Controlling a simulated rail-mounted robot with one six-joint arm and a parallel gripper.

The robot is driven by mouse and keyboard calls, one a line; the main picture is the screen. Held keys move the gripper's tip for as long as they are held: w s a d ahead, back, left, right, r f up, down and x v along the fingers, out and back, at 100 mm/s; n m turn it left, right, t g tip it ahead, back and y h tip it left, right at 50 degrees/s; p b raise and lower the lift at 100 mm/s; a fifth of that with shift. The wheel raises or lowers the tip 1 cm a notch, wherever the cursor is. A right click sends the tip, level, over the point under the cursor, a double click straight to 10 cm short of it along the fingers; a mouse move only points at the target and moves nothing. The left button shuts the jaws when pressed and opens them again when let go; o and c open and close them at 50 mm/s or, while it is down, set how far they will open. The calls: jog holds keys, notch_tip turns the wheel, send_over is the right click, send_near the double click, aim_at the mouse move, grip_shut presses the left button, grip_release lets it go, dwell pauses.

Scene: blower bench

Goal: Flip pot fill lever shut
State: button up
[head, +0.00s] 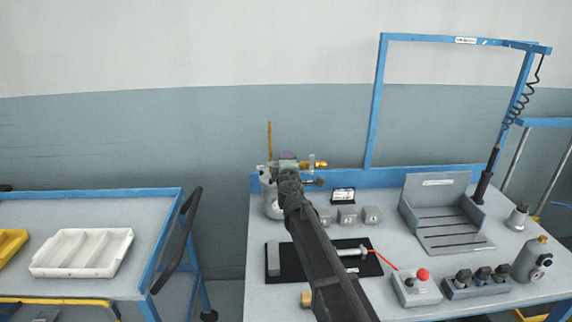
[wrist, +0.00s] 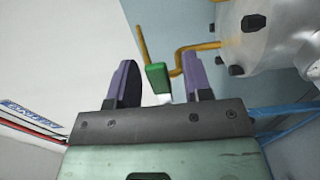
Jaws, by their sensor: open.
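The pot (head: 271,205) is a grey-white vessel at the back left of the bench, partly hidden by my arm. In the wrist view the pot (wrist: 270,35) fills the upper right, with dark bolts and a yellow pipe. A green block on that pipe carries a slim yellow rod, which looks like the fill lever (wrist: 143,43); the rod stands upright in the head view (head: 269,140). My gripper (wrist: 160,83) is open, its two purple fingers apart, with the green block showing between them. I cannot tell whether a finger touches it. My gripper (head: 287,157) is above the pot in the head view.
A black mat (head: 287,264) lies in front. A slotted grey fixture (head: 445,220), a red-button box (head: 416,288) and a blue frame (head: 376,100) are further right.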

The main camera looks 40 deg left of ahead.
jog(key=v, duration=1)
jog(key=shift+s+d, duration=0.2)
jog(key=shift+s, duration=0.05)
